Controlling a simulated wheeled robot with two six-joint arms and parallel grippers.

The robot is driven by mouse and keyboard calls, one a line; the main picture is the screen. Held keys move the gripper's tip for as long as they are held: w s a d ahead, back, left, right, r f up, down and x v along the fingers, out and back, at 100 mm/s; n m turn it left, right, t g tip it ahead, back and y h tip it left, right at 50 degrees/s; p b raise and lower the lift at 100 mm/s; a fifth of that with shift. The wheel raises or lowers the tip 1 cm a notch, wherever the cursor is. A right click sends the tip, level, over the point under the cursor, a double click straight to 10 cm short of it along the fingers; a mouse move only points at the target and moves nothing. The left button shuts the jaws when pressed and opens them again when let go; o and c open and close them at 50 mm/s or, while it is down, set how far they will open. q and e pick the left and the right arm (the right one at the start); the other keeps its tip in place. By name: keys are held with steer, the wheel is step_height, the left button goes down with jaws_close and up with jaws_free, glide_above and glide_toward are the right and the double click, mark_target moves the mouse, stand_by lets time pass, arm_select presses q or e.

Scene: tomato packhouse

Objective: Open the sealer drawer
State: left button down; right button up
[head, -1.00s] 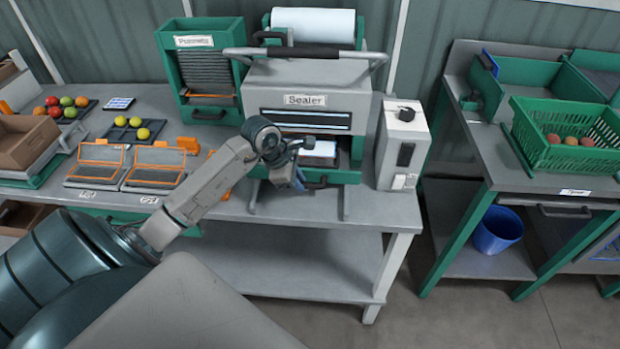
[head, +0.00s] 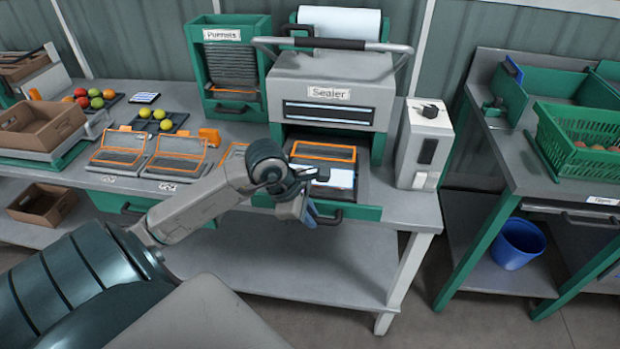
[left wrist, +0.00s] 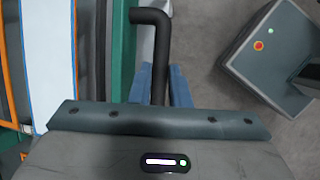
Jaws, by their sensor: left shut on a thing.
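The sealer (head: 332,92) stands on the bench with its label on the front and a grey bar handle on top. Its green drawer (head: 362,214) is pulled out toward me, and an orange-framed tray (head: 325,151) shows inside it. My left gripper (head: 310,212) is at the drawer front, shut on the dark drawer handle (head: 330,218). In the left wrist view the handle (left wrist: 158,60) runs between the blue fingers (left wrist: 160,85). Part of the drawer's left side is hidden behind my left arm. My right gripper is not in view.
A white control box (head: 423,145) stands right of the sealer. Orange-framed trays (head: 178,155) and a green punnet holder (head: 232,65) are to the left. A side table with a green crate (head: 582,140) stands at right, a blue bin (head: 515,243) below it.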

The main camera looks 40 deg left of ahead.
arm_select(q)
steer(key=c, duration=1.4)
jaws_free()
steer(key=shift+o, duration=0.2)
steer(key=shift+r, duration=0.1)
